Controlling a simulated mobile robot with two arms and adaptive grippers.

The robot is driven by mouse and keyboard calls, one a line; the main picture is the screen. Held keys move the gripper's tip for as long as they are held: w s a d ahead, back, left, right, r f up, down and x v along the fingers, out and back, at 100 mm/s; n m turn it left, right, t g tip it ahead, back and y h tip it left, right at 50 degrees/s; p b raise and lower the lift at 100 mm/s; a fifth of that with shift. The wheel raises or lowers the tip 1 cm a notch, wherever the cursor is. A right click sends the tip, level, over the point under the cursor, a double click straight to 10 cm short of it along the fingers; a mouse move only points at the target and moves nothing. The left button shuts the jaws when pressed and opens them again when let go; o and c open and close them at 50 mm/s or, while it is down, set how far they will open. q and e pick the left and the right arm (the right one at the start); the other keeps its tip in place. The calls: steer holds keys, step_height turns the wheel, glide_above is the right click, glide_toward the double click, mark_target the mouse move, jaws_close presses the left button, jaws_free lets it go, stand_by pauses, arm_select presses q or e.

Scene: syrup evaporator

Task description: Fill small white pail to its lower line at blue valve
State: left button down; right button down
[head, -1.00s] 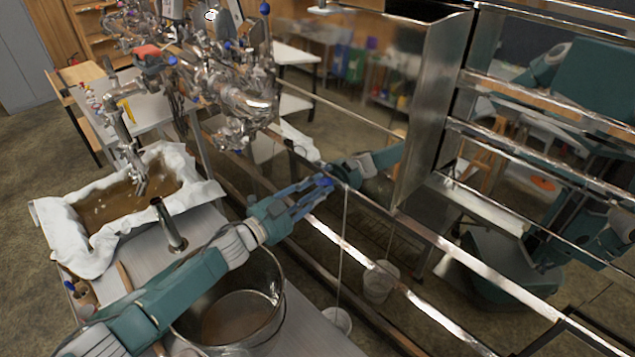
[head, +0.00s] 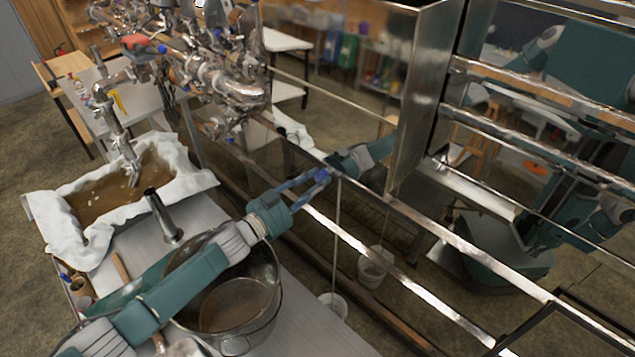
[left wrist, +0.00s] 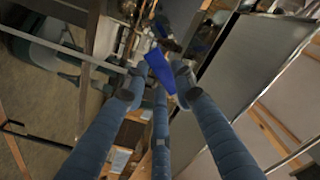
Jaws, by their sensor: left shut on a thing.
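My left gripper (head: 314,181) is shut on the handle of the blue valve (head: 323,174) at the long shiny metal pan. In the left wrist view the blue handle (left wrist: 160,71) sits between my fingers (left wrist: 160,92). A small white pail (head: 335,306) stands low beneath the valve, just beyond the right edge of the steel table. A thin pale vertical line runs from the valve down to the pail; I cannot tell surely if it is a stream. The pail's lines and fill level are too small to read. My right gripper is not in view.
A large metal pot (head: 232,310) of brown liquid stands on the steel table (head: 310,335) under my left arm. A cloth-lined tray (head: 60,237) of brown liquid is at the left. The shiny pan wall mirrors the pail and my body. Pipework (head: 235,85) fills the back.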

arm_select(q)
steer(key=shift+d+r, duration=0.1)
steer(key=shift+r, duration=0.2)
steer(key=c, duration=1.6)
jaws_free()
steer(key=shift+c, duration=0.2)
steer(key=shift+o, duration=1.3)
steer(key=shift+d+f, duration=0.1)
steer(key=shift+f, duration=0.1)
steer(key=v, duration=1.2)
steer(key=shift+r, duration=0.2)
